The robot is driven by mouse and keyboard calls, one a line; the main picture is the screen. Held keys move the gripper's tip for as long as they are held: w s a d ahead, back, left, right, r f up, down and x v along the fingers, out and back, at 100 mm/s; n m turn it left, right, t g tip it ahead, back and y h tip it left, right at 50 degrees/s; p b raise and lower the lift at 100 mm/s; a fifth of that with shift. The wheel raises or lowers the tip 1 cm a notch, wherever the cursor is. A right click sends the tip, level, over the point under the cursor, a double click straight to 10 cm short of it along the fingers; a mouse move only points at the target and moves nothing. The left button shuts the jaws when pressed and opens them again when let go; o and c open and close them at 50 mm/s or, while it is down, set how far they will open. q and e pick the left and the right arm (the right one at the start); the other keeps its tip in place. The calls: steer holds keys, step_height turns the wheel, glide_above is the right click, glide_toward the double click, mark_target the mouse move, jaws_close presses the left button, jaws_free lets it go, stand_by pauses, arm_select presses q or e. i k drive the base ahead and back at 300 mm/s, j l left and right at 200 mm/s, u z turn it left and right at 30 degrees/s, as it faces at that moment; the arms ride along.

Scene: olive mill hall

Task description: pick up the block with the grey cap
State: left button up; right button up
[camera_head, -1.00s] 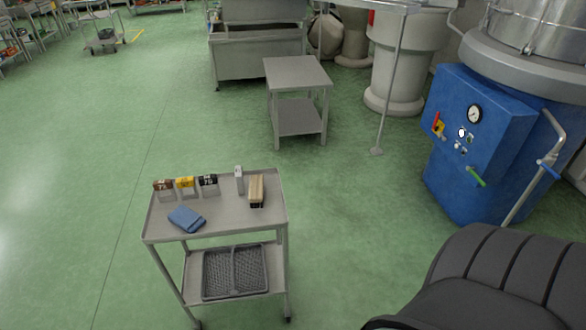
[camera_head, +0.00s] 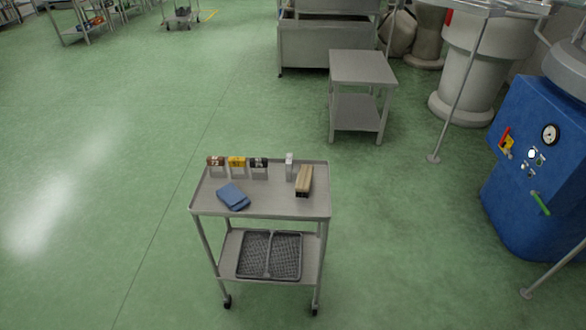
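A small metal trolley (camera_head: 262,207) stands on the floor ahead, with a row of small blocks along its top's back edge. From left, these are a brown-topped block (camera_head: 216,166), a yellow-topped block (camera_head: 237,166), a black-topped block (camera_head: 259,167) and a taller, narrow pale grey-white block (camera_head: 289,167). The last one looks closest to a grey cap, but its cap is too small to tell clearly. It stands upright, just left of a wooden brush-like piece (camera_head: 304,180). Neither of my grippers shows in the view.
A folded blue cloth (camera_head: 233,196) lies on the trolley top at front left. A dark mesh crate (camera_head: 269,256) sits on its lower shelf. A steel table (camera_head: 362,68) stands behind, and a blue machine (camera_head: 537,150) is at right.

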mark_target(288, 161)
steer(key=i+j+z, duration=0.2)
steer(key=j, duration=0.15)
steer(key=i+j+z, duration=0.15)
steer(key=j, duration=0.25)
steer(key=i+j+z, duration=0.2)
steer(key=j, duration=0.15)
steer(key=j+z, duration=0.2)
steer(key=j, duration=0.2)
